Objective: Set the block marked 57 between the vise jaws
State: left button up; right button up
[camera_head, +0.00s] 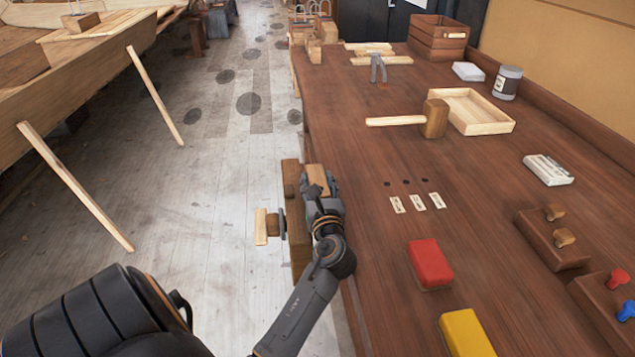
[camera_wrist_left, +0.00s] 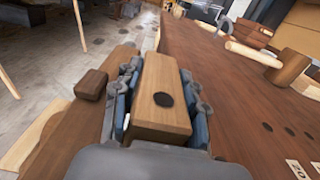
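A light wooden block (camera_wrist_left: 163,90) with a dark round spot is between the fingers of my left gripper (camera_wrist_left: 163,105) in the left wrist view. The blue finger pads are against its sides. No number is legible on it. In the head view the block (camera_head: 317,178) shows just beyond my left gripper (camera_head: 318,190), at the bench's left edge. The wooden vise (camera_head: 291,178) is at that edge, just left of the gripper, with its screw and handle (camera_head: 261,226) sticking out left. The gripper hides part of the jaws, so I cannot tell how deep the block is between them. My right gripper is out of view.
The workbench (camera_head: 385,265) carries three small labels (camera_head: 417,202) beside dark round spots. A mallet (camera_head: 434,119), shallow tray (camera_head: 480,112), jar (camera_head: 507,83) and crate (camera_head: 438,37) stand farther back. Red (camera_head: 430,264) and yellow (camera_head: 466,333) boxes lie nearer. The bench middle is mostly clear.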

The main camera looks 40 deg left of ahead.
pick_arm(q)
jog(key=o, duration=0.4)
jog(key=b+v, duration=0.1)
jog(key=v, duration=1.1)
jog(key=shift+r, duration=0.15)
